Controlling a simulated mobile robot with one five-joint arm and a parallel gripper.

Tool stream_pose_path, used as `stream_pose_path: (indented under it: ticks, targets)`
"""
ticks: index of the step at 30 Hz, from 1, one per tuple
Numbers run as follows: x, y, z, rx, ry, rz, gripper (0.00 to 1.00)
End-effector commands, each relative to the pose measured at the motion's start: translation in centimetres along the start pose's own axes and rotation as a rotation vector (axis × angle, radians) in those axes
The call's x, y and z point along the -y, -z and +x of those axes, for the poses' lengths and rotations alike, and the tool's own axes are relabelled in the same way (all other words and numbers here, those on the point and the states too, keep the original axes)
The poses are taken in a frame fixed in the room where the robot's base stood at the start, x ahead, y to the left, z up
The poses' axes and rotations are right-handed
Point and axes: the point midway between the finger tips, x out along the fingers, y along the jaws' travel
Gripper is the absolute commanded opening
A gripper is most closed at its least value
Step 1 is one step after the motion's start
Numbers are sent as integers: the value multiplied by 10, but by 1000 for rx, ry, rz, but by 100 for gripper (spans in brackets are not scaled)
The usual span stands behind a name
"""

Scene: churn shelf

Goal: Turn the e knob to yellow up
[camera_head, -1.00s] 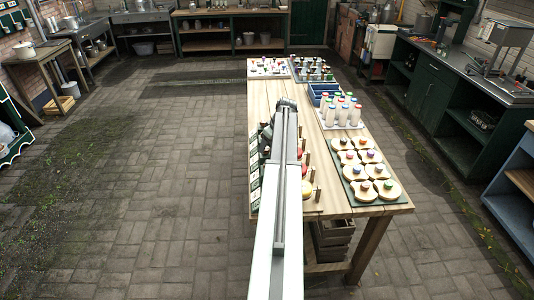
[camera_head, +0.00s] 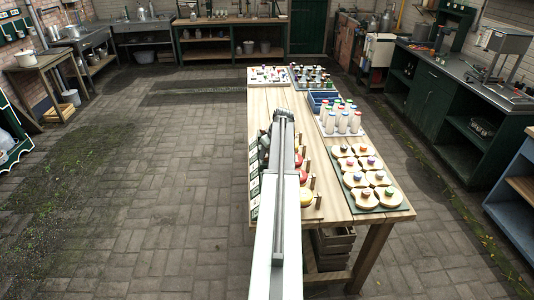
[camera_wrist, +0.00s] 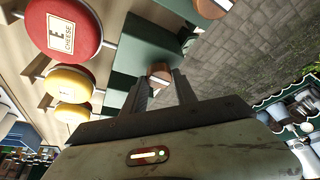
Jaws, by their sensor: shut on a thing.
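My gripper (camera_wrist: 160,90) is shut on a small brown knob (camera_wrist: 158,71) with a pale patch, on the green stepped panel in the wrist view. Its fingers stand on either side of the knob. Which way the knob's marking points, and any yellow mark on it, I cannot tell. Beside it is a red round cheese (camera_wrist: 90,32) with an "E CHEESE" label (camera_wrist: 60,37). In the head view my own arm hides the gripper and the held knob.
Two yellow cheeses (camera_wrist: 70,79) lie past the red one. Another brown knob (camera_wrist: 211,7) shows at the wrist view's top edge. In the head view the wooden table (camera_head: 336,198) carries white bottles (camera_head: 343,123) and round wooden boards (camera_head: 365,193). The paved floor (camera_head: 150,190) at left is clear.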

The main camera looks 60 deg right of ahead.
Motion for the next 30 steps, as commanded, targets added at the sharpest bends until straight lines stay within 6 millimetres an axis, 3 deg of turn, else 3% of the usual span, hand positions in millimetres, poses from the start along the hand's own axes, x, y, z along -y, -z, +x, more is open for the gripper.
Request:
stream_pose_path:
  ticks: [30]
  targets:
    - [8, 2, 2, 7, -352, 851, 0]
